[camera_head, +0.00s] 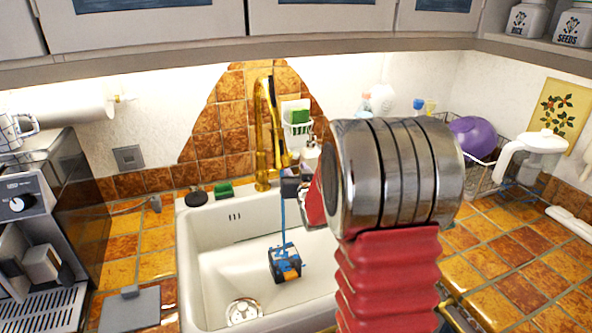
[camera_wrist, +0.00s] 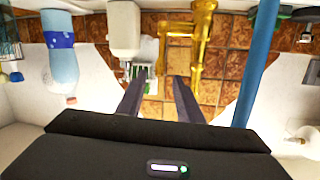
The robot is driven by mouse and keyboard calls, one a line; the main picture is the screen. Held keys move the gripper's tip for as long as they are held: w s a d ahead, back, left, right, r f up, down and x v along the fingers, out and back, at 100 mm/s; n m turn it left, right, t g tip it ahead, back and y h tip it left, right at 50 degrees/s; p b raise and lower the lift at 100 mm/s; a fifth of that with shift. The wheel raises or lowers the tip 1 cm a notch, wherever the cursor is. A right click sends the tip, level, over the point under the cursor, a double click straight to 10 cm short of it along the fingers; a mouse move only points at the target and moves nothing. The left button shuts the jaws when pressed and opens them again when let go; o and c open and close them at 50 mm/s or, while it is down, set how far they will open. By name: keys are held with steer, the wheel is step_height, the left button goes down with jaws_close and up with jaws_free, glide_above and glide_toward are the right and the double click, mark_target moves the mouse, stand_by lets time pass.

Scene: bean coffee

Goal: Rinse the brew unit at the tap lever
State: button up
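The brew unit, seen as a small black block with blue and orange parts (camera_head: 288,269), lies in the white sink (camera_head: 216,289). A thin blue stream (camera_head: 283,226) comes down onto it; a blue band also runs down the right of the wrist view (camera_wrist: 262,60). The gold tap (camera_head: 262,150) stands behind the sink. In the wrist view, the tap's lever (camera_wrist: 162,52) is just beyond my fingertips. My gripper (camera_wrist: 160,78) is open, with a gap and nothing held. In the head view my arm partly hides it near the tap.
A coffee machine (camera_head: 40,235) stands at the left. A drying rack with a purple bowl (camera_head: 472,137) and a white jug (camera_head: 541,150) are at the right. Soap and sponges (camera_head: 300,113) sit behind the sink. Cabinets overhang above.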

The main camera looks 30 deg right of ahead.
steer(key=shift+s+d, duration=0.1)
steer(key=shift+d, duration=0.05)
steer(key=shift+c, duration=0.9)
steer(key=shift+g+h, duration=0.3)
steer(key=shift+g, duration=0.3)
steer(key=d+f, duration=0.2)
steer(key=s+d+f, duration=0.1)
steer(key=d+f, duration=0.1)
steer(key=f, duration=0.1)
steer(key=s+d+f, duration=0.1)
steer(key=d+f, duration=0.1)
steer(key=f, duration=0.1)
steer(key=shift+s+d+f, duration=0.15)
steer(key=shift+s+d, duration=0.05)
steer(key=shift+d, duration=0.15)
jaws_close()
steer(key=shift+s+a+r+n+t+y, duration=0.55)
steer(key=shift+n+t+y, duration=0.7)
steer(key=shift+n, duration=2.8)
steer(key=shift+s+a+r+n+t+y, duration=0.5)
steer(key=shift+n+t+y, duration=0.7)
steer(key=shift+n, duration=2.9)
steer(key=shift+s+a+r+n+t+y, duration=0.3)
steer(key=shift+a+r+n+t+y, duration=0.9)
steer(key=shift+n, duration=2.85)
steer(key=shift+d+f+t+h, duration=0.25)
steer(key=shift+d+f+t, duration=0.15)
steer(key=shift+f, duration=0.2)
